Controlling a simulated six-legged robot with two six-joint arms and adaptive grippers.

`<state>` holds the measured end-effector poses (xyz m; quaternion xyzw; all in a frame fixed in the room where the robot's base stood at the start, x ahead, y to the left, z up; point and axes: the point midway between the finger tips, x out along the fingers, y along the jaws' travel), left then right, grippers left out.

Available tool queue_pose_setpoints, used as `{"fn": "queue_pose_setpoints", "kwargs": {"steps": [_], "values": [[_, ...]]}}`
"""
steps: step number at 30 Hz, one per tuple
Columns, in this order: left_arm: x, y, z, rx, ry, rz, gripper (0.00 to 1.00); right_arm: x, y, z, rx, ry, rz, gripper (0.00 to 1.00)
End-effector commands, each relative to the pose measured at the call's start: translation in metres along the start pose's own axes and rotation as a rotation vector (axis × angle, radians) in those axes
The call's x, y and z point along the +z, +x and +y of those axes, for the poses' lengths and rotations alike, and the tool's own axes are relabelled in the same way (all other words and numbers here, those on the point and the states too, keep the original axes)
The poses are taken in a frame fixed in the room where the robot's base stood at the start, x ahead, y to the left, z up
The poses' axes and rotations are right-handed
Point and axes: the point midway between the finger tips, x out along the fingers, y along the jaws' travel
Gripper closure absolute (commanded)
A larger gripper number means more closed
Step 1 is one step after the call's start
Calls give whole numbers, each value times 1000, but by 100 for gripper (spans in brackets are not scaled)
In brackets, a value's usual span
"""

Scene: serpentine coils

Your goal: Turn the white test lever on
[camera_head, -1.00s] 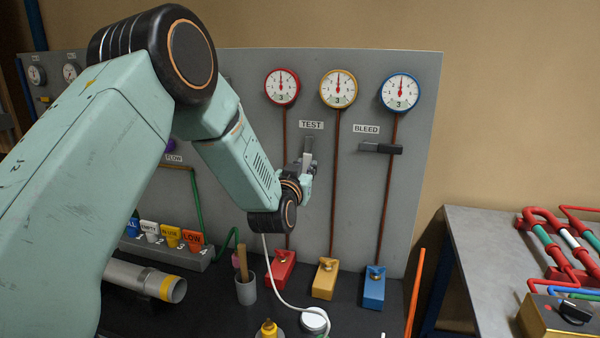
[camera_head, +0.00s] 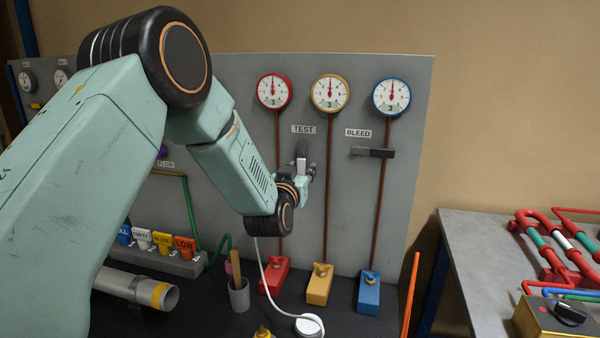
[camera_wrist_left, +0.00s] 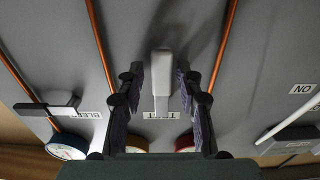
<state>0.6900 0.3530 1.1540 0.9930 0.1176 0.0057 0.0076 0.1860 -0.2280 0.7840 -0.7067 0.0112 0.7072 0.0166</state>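The white test lever (camera_head: 301,164) is on the grey panel under the TEST label (camera_head: 303,129). My left gripper (camera_head: 305,172) is right at it in the head view and partly covers it. In the left wrist view, the lever (camera_wrist_left: 162,70) stands between the two dark fingers of my left gripper (camera_wrist_left: 160,82). The fingers are open, with a visible gap on each side of the lever. The TEST label (camera_wrist_left: 161,115) shows upside down there. My right gripper is not in view.
A dark BLEED lever (camera_head: 372,152) sticks out sideways to the right. Three gauges, including a yellow one (camera_head: 330,92), sit above, with brown pipes running down to colored blocks (camera_head: 320,284). A cup (camera_head: 239,295) and a white cable (camera_head: 268,270) are below.

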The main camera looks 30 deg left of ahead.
Motion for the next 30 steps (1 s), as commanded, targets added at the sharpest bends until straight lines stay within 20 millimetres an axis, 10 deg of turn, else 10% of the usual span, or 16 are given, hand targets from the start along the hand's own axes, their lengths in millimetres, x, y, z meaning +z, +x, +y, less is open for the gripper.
{"fn": "queue_pose_setpoints", "kwargs": {"steps": [14,30], "values": [[4,-9,0,-1,1,-9,57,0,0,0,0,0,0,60],[2,-95,0,0,0,-8,57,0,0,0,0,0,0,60]]}}
